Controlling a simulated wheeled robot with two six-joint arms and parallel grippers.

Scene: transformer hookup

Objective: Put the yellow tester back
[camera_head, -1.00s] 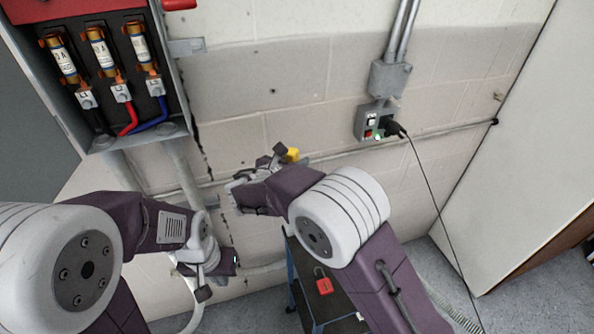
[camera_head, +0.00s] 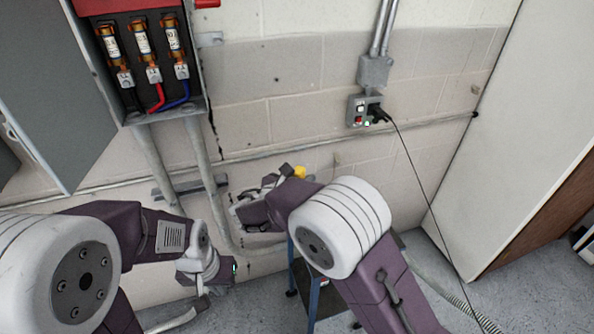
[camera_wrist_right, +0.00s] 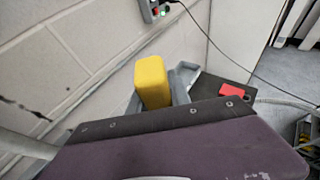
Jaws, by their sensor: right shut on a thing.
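The yellow tester (camera_wrist_right: 152,82) is a plain yellow block in the right wrist view, held upright by my right gripper (camera_wrist_right: 168,88). One grey finger shows beside it, and my dark wrist hides the lower part. In the head view only a small yellow end of the tester (camera_head: 299,171) shows at the tip of my right gripper (camera_head: 290,171), in front of the wall. My left gripper (camera_head: 205,298) hangs low at the left, away from the tester; its jaw gap is not clear.
An open fuse box (camera_head: 143,60) hangs upper left, with pipes below. A control box with a black plug (camera_head: 362,108) and cable is on the wall. A cart (camera_head: 325,298) stands below my right arm. Its dark top (camera_wrist_right: 215,88) carries a red object (camera_wrist_right: 232,91). A cabinet stands right.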

